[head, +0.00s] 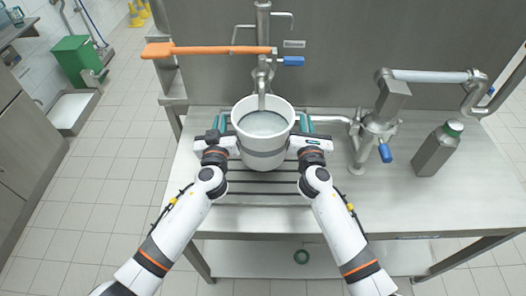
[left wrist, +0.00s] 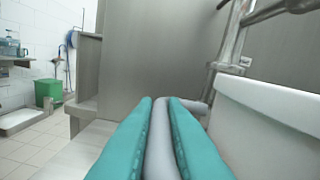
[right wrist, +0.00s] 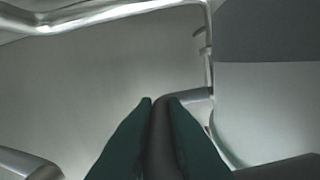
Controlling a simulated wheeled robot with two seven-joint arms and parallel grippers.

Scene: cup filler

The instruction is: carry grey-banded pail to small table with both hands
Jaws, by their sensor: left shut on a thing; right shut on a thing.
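The grey-banded pail (head: 264,143) stands upright under the tap (head: 261,85), over the slatted part of a steel counter (head: 345,213). It is white with a grey band, and a pale surface shows inside. My left gripper (head: 222,123) is shut on the grey handle at its left side; the handle (left wrist: 158,135) lies between the teal fingers in the left wrist view. My right gripper (head: 305,124) is shut on the opposite handle, seen between dark fingers in the right wrist view (right wrist: 160,130). I cannot tell whether the pail touches the slats. I cannot make out a small table.
An orange lever (head: 205,50) sticks out left above the pail. A jointed steel pipe with a blue-handled valve (head: 384,152) and a grey bottle (head: 437,149) stand on the counter at right. A green bin (head: 77,58) is at far left. Tiled floor (head: 100,190) is free at left.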

